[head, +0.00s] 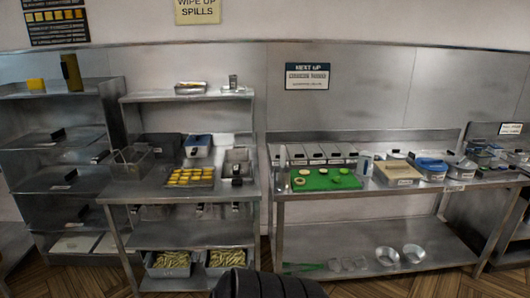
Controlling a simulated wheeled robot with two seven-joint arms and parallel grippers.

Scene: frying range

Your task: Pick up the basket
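A wire-sided basket (132,161) stands at the left end of the steel counter (135,192) left of centre in the head view. Its far side is against dark bins, and I cannot tell what is in it. Two grey containers of fries, one on the left (169,264) and one on the right (223,262), sit on the low shelf below; whether these are baskets too is unclear. Neither of my grippers is in view. Nothing in view is being held.
A tray of yellow pieces (190,177) lies right of the basket. A green board (326,179) is on the right-hand table, with tubs beyond. Steel bowls (414,253) sit below. A shelf rack (60,150) stands left. Wooden floor (95,282) shows in front.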

